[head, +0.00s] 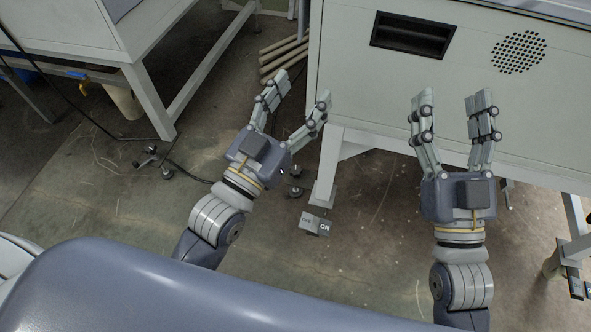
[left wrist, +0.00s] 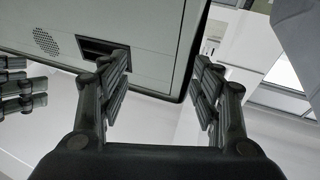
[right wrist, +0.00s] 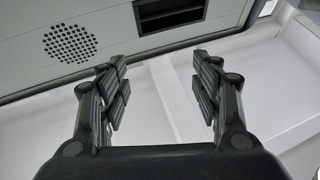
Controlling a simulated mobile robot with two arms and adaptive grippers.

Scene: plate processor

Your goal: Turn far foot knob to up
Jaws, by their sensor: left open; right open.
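A small grey foot piece marked "ON" (head: 316,224) sits low by the machine's front leg in the head view. A similar marked foot piece (head: 574,284) is at the right edge, partly cut off. I cannot tell which is the far foot knob, or how either is turned. My left gripper (head: 296,92) is open and empty, left of the machine's front panel and above the floor. My right gripper (head: 454,98) is open and empty in front of the panel. Neither gripper touches a foot piece. The wrist views show no foot piece.
The pale machine panel (head: 370,95) has a dark recessed handle (head: 412,36) and a round vent (head: 518,52). A machine leg (head: 328,165) stands between my grippers. Another table (head: 75,38) with a frame is at upper left. Open floor (head: 110,205) lies at left.

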